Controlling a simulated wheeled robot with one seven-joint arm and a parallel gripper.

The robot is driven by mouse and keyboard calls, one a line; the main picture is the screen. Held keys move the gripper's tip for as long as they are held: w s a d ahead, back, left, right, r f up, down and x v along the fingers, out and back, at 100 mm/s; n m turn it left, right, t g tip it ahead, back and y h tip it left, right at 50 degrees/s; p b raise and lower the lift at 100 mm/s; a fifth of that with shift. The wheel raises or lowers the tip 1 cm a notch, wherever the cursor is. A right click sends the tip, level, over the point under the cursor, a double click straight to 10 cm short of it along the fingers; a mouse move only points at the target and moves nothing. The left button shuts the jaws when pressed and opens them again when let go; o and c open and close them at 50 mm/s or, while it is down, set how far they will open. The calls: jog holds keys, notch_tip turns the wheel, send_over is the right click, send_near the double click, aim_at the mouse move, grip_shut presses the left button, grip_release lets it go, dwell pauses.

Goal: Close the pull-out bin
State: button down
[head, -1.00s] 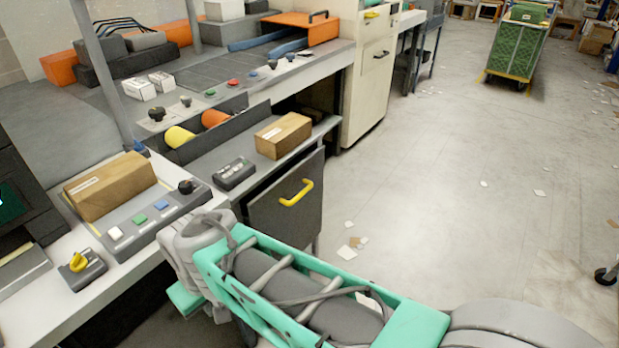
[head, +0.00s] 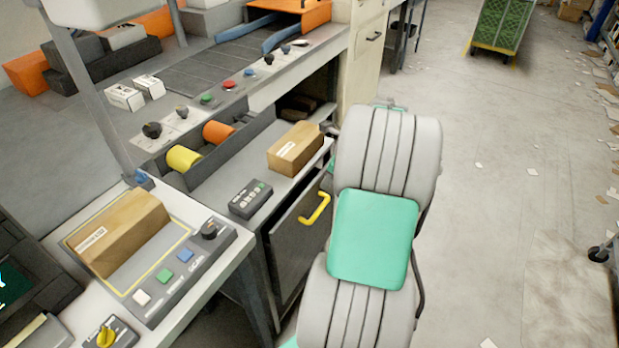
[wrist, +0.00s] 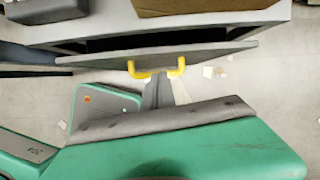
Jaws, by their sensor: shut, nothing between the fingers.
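The pull-out bin has a dark grey front (head: 290,250) with a yellow handle (head: 316,207), under the bench shelf. In the wrist view, a dark gap shows between the shelf edge and the bin front (wrist: 205,56), so the bin stands partly open. My gripper (wrist: 158,80) is shut and empty. Its grey fingertips are close to the outer side of the bin front, by the yellow handle (wrist: 155,72); I cannot tell whether they touch it. In the head view my arm hides the gripper and the bin's right edge.
On the shelf above the bin are a cardboard box (head: 295,148) and a grey button box (head: 250,198). A bench with a control panel (head: 170,275) and another box (head: 118,232) stands at left. The floor at right (head: 500,200) is open, with paper scraps and a green cart (head: 499,25).

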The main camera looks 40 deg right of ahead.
jog(key=w+f+m+b, duration=0.1)
jog(key=w+f, duration=0.2)
jog(key=f, duration=0.6)
jog(key=shift+d+f+m, duration=0.25)
jog(key=shift+d+m, duration=0.05)
jog(key=shift+d, duration=0.1)
jog(key=shift+w, duration=0.1)
jog(key=shift+w+a+r+p, duration=0.1)
jog(key=shift+w+a+p, duration=0.15)
jog(key=shift+w, duration=0.45)
jog(key=shift+w+a+p, duration=0.2)
jog(key=shift+w+a, duration=0.05)
jog(key=shift+w, duration=0.45)
jog(key=shift+w+a+r+p, duration=0.1)
jog(key=shift+w+a+p, duration=0.15)
jog(key=shift+w, duration=0.45)
